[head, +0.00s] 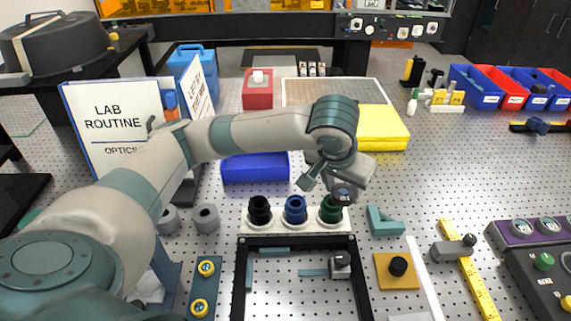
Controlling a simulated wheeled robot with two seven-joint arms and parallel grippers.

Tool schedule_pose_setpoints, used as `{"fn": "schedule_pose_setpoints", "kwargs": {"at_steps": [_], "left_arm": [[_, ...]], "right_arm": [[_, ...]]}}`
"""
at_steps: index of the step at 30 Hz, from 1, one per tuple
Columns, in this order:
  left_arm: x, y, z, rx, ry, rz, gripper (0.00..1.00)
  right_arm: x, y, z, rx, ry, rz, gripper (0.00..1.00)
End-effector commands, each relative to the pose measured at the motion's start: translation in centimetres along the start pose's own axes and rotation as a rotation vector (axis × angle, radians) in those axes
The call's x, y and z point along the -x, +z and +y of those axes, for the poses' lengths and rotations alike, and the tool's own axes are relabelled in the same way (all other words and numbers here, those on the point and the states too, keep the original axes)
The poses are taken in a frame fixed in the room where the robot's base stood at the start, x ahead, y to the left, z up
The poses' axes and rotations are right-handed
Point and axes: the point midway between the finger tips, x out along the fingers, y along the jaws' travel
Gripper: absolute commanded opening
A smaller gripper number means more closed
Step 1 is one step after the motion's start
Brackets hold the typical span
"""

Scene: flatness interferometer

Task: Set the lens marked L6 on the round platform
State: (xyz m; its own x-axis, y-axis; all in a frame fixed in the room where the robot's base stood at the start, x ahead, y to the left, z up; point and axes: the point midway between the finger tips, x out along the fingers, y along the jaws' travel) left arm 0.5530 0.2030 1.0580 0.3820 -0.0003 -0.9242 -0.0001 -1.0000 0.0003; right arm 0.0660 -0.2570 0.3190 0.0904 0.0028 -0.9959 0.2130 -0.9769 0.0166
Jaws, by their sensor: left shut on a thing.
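My left gripper (325,182) reaches in from the left and is above the right end of a white rack (247,226). It is shut on a small dark round piece with a pale mark (344,194); the mark is too small to read, so I cannot tell whether this is L6. The rack holds a black lens barrel (260,210), a blue one (295,210) and a green one (331,212). The held piece overlaps the green barrel in the picture; I cannot tell whether they touch. I cannot clearly make out a round platform. My right gripper is not in view.
A black frame (240,277) lies in front of the rack. A teal bracket (384,222) and a tan plate with a black knob (398,267) are to its right. A blue box (254,170) and yellow block (382,128) stand behind.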

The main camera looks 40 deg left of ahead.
Motion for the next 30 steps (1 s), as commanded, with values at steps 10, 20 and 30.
{"fn": "schedule_pose_setpoints", "kwargs": {"at_steps": [10, 20, 30], "left_arm": [[0.0, -0.7, 0.1, 0.004, 0.001, 0.002, 0.19], [-1.7, -7.4, 0.1, 0.036, -0.004, 0.015, 0.19], [-4.1, -11.2, -0.9, 0.053, -0.022, 0.001, 0.19]], "right_arm": [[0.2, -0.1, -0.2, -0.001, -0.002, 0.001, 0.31], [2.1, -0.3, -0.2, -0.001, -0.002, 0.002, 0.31], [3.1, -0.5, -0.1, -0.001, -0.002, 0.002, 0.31]]}}
